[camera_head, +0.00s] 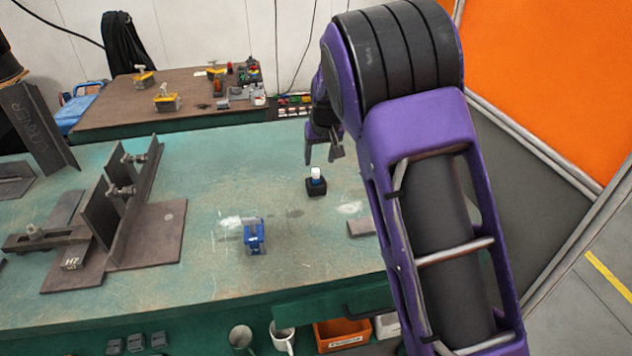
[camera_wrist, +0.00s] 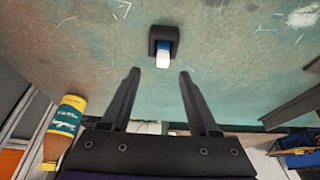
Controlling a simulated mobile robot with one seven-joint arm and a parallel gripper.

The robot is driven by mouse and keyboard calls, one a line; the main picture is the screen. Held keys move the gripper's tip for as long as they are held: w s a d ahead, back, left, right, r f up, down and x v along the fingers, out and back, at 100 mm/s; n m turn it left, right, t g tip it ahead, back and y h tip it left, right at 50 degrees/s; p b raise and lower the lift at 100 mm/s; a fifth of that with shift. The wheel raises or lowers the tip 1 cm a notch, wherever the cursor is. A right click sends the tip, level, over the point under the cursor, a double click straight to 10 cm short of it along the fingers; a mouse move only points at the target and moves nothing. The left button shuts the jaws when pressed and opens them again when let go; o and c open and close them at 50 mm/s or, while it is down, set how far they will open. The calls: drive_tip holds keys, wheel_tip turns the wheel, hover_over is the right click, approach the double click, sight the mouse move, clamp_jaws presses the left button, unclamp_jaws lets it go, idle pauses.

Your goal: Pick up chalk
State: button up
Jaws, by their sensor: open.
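The chalk (camera_head: 316,173) looks like a small white stick with a blue part. It stands in a small black block-shaped holder (camera_head: 316,188) on the green worktable. In the wrist view the chalk (camera_wrist: 163,58) shows its white end towards me, with the holder (camera_wrist: 164,34) around its other end. My gripper (camera_head: 322,157) is open and empty, above and slightly behind the holder in the head view. In the wrist view the chalk lies just beyond my fingertips (camera_wrist: 159,74), about midway between them, not touching either.
A blue tool (camera_head: 254,238) lies in front of the holder on the worktable (camera_head: 215,290). A brown steel fixture (camera_head: 145,235) stands at left. A second bench (camera_head: 130,115) with clamps is behind. The wrist view shows a yellow-capped bottle (camera_wrist: 64,128) at lower left. Open tabletop surrounds the holder.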

sight(316, 170)
drive_tip(key=shift+b+x, duration=0.5)
drive_tip(key=shift+x, duration=3.05)
drive_tip(key=shift+a, duration=0.2)
drive_tip(key=shift+c, duration=0.3)
clamp_jaws()
